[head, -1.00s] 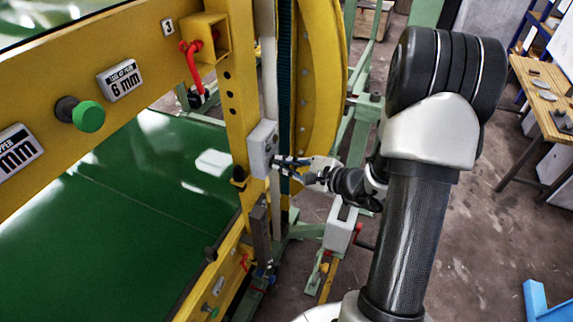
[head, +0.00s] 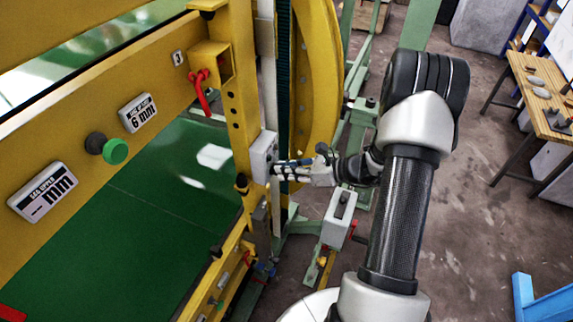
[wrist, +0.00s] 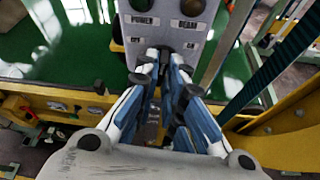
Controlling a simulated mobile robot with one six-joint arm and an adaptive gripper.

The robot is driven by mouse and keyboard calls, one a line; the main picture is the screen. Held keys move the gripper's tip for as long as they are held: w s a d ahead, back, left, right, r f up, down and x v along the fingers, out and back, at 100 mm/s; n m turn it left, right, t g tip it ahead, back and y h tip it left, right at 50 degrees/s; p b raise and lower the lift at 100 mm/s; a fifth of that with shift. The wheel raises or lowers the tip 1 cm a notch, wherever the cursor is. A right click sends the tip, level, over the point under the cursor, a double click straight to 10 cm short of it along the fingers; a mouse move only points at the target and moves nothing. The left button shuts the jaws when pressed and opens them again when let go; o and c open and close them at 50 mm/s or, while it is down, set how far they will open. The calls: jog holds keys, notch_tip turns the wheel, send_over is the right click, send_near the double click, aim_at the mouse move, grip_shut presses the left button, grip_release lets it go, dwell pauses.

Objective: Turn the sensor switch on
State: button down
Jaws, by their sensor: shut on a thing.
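The grey sensor box (head: 262,155) is mounted on the yellow upright in the head view. In the wrist view the box (wrist: 165,14) shows POWER and BEAM labels, with OFF at the left and ON at the right below them. My gripper (head: 279,168) reaches the box face from the right. In the wrist view my gripper (wrist: 165,62) has its fingertips drawn together between the OFF and ON labels, shut on the switch. The fingertips hide the switch, so I cannot tell which way it points.
A yellow curved guard (head: 318,95) and a dark belt stand just behind my wrist. A green knob (head: 115,151) and a red shackle (head: 200,90) are on the yellow beam to the left. A wooden table (head: 540,95) stands at the far right.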

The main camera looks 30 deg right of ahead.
jog(key=m+y+p, duration=0.1)
jog(key=m, duration=0.1)
jog(key=m+g+y+p, duration=0.1)
jog(key=m, duration=0.1)
jog(key=shift+w+d+f, duration=0.1)
jog(key=shift+w+d, duration=0.05)
jog(key=shift+d, duration=0.05)
dwell(0.6)
jog(key=c, duration=1.7)
grip_release()
jog(key=shift+d, duration=0.1)
jog(key=v, duration=1.2)
jog(key=shift+w+d, duration=0.1)
jog(key=shift+w, duration=0.1)
